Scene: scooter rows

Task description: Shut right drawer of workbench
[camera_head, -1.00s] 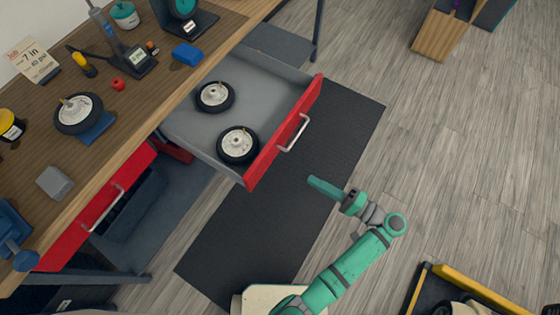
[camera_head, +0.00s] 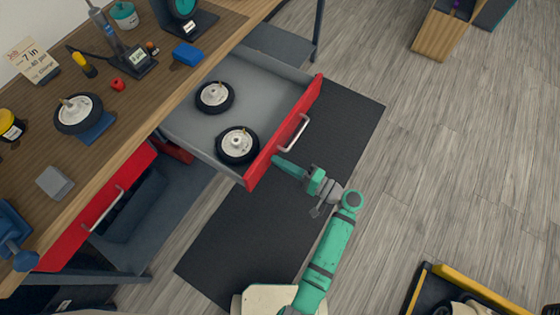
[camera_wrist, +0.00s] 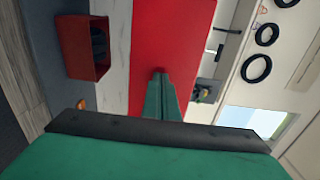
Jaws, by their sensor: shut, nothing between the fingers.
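The right drawer (camera_head: 222,118) of the workbench (camera_head: 140,100) stands pulled out, with two small wheels lying in it. Its red front (camera_head: 262,163) carries a silver bar handle (camera_head: 294,134). My gripper (camera_head: 277,161) is shut and empty, with its tip close to the outer face of the red front, below the handle in the picture. In the wrist view the shut fingers (camera_wrist: 160,78) point at the red front (camera_wrist: 172,40), which fills the middle. I cannot tell whether the tip touches it.
The left drawer (camera_head: 95,218) has a red front with a handle and looks shut. A black mat (camera_head: 240,220) lies on the wooden floor below my arm. A yellow-edged cart (camera_head: 470,290) stands at bottom right.

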